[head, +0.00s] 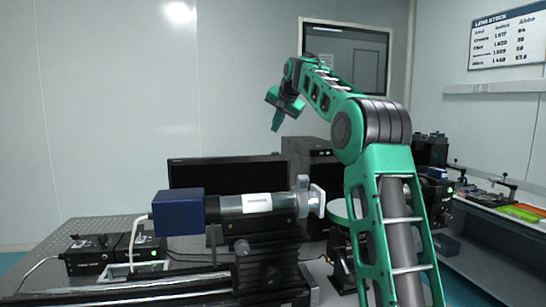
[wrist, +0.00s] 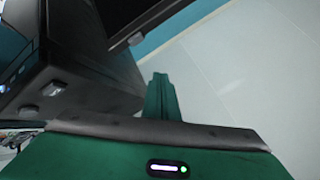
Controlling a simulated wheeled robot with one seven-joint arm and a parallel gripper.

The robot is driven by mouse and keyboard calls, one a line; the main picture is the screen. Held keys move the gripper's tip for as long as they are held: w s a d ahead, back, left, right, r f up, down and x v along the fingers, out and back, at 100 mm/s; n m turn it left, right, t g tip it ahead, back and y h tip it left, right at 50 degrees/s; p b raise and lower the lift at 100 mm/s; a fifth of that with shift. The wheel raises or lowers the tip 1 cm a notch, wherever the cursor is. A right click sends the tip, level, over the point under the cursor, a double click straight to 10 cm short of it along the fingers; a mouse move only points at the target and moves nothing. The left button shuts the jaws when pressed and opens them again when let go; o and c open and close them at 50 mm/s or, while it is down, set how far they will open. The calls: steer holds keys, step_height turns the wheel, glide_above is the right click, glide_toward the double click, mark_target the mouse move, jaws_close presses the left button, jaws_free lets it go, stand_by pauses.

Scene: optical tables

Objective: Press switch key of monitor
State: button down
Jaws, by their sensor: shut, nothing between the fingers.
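The monitor (head: 228,172) is a wide black screen behind the optical instrument, its lower part hidden by that instrument. My gripper (head: 276,120) is above and behind the monitor's right end, fingers pointing down, apart from it. In the wrist view my green fingers (wrist: 161,97) are together and empty. A black edge (wrist: 150,18), probably the monitor's, crosses the top of that view. A small pale spot on it (wrist: 135,39) may be the switch key, but I cannot tell for sure.
A blue-ended cylindrical instrument (head: 255,204) stands in front of the monitor. A dark box (head: 312,165) is right of the monitor; a dark box (wrist: 85,80) also fills the wrist view's left, close to my fingers. Control boxes (head: 95,253) sit at left. Pale wall lies behind.

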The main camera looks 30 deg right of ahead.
steer(key=shift+f, duration=2.95)
steer(key=shift+s+f, duration=0.1)
steer(key=shift+f, duration=0.05)
steer(key=shift+f, duration=0.25)
steer(key=shift+f, duration=0.4)
stand_by(0.6)
steer(key=shift+r, duration=0.85)
steer(key=shift+r, duration=2.5)
